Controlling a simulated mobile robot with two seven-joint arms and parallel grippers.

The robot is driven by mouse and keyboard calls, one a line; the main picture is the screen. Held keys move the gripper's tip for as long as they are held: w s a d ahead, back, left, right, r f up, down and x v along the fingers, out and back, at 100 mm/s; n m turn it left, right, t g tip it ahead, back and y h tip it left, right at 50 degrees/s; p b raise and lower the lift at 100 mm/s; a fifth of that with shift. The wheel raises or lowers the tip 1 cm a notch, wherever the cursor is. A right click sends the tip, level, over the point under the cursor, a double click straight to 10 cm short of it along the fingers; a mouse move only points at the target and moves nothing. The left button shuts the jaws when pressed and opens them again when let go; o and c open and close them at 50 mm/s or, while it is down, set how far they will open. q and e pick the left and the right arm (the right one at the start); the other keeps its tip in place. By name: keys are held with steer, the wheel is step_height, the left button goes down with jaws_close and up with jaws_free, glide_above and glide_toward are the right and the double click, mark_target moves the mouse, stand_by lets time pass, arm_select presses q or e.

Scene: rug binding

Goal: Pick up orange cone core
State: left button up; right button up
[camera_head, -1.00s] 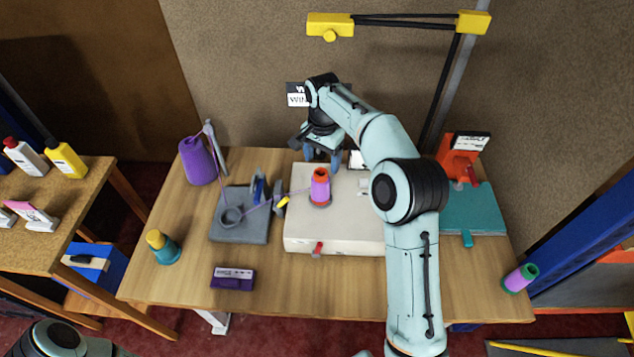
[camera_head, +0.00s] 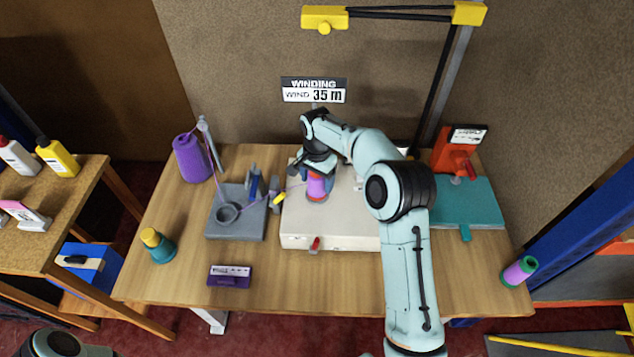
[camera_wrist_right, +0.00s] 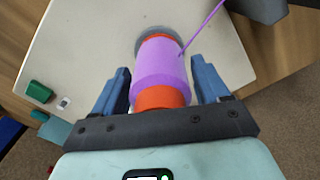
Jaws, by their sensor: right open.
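The orange cone core (camera_head: 316,187), wound with purple yarn around its middle, stands on the white winding machine (camera_head: 300,228). In the right wrist view the core (camera_wrist_right: 161,75) shows orange at both ends, with a purple strand running off to the upper right. My right gripper (camera_head: 316,178) is over the core from above and behind, hiding its top in the head view. In the wrist view the open blue fingers of the right gripper (camera_wrist_right: 162,88) stand on either side of the core, with gaps visible. My left gripper is not in view.
A grey stand with a ring (camera_head: 237,228) and a purple yarn cone (camera_head: 191,158) are to the left. A teal cone with a yellow top (camera_head: 157,245) stands front left. An orange device (camera_head: 455,152) on a teal base (camera_head: 470,203) is to the right.

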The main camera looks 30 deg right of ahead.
steer(key=c, duration=1.2)
